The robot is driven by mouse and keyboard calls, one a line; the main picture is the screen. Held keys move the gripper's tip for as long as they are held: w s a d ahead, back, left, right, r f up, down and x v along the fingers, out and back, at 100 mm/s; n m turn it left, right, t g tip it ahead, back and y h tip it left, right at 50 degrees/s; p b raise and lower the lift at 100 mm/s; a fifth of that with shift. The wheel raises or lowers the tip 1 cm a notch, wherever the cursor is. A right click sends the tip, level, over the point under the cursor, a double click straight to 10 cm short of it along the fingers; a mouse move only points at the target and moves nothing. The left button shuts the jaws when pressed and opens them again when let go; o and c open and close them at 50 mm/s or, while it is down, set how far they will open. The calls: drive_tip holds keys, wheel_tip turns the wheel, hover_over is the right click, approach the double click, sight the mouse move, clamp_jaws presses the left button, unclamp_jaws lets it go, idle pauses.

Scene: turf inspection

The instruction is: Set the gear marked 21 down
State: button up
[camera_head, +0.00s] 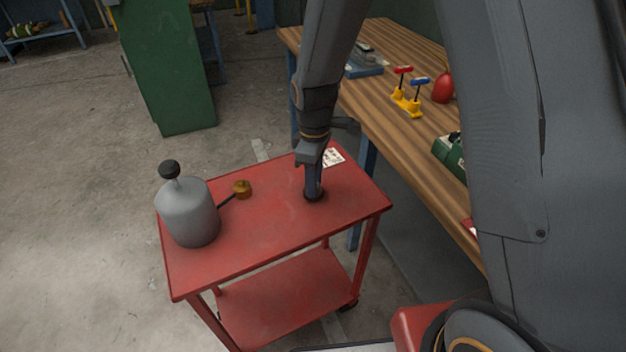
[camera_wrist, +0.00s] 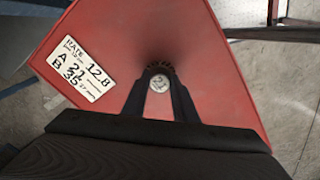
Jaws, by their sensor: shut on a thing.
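My gripper (camera_head: 313,196) points down over the right part of the red cart's top (camera_head: 270,235). In the wrist view its fingers (camera_wrist: 160,85) are shut on a small dark toothed gear (camera_wrist: 160,69) with a pale round hub face. The gear is at or very near the cart top; I cannot tell whether it touches. A dark shadow spreads on the red surface around it. The number on the gear is not readable, and the fingers hide part of it.
A white card (camera_wrist: 85,74) reading "A 21" and "B 35" lies on the cart near my gripper. A grey can (camera_head: 188,212) with a black knob and a brass piece (camera_head: 242,189) stand to the left. A wooden bench (camera_head: 430,140) is at right.

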drive_tip(key=shift+f, duration=0.15)
drive_tip(key=o, duration=1.1)
wheel_tip(320, 180, up, 11)
drive_tip(key=b, duration=0.2)
drive_tip(key=s+d+m, duration=0.4)
drive_tip(key=s+d+f+m, duration=0.1)
drive_tip(key=s+d+m, duration=0.4)
drive_tip(key=s+d+f+m, duration=0.1)
drive_tip(key=s+d+m, duration=0.3)
drive_tip(key=s+d, duration=0.1)
drive_tip(key=shift+s+f+t, duration=0.1)
drive_tip(key=shift+t, duration=0.3)
